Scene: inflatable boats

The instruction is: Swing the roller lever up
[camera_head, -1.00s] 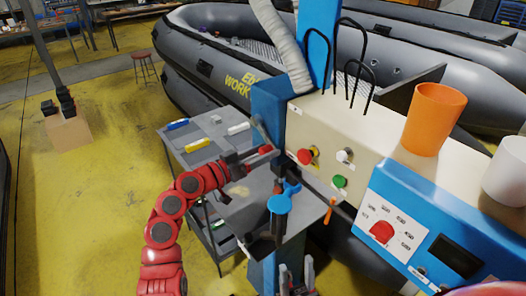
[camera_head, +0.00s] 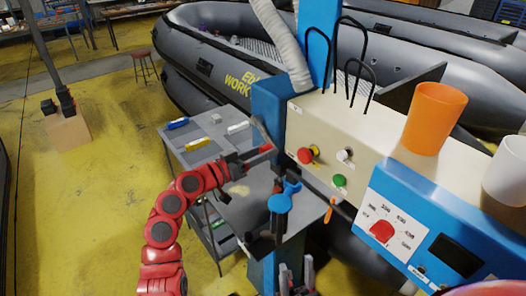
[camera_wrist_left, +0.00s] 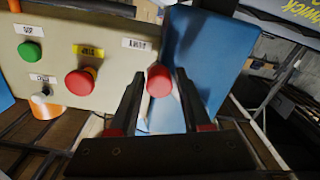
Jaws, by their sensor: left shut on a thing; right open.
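The roller lever shows a red round knob (camera_wrist_left: 159,80) at its end in the left wrist view, beside the blue end of the machine. In the head view a short grey bar (camera_head: 262,131) stands at the machine's blue corner, just above my left gripper; I cannot tell whether it belongs to the lever. My left gripper (camera_head: 262,155) reaches in from the left and is shut on the red knob. In the left wrist view its two dark fingers (camera_wrist_left: 160,100) lie on either side of the knob. My right gripper (camera_head: 296,278) is open and empty at the bottom of the head view.
The beige machine panel carries a red button (camera_head: 305,156), a white knob (camera_head: 345,156) and a green button (camera_head: 339,181). An orange cup (camera_head: 433,118) and a white cup (camera_head: 506,170) stand on top. A grey cart (camera_head: 180,150) with tools stands behind my left arm.

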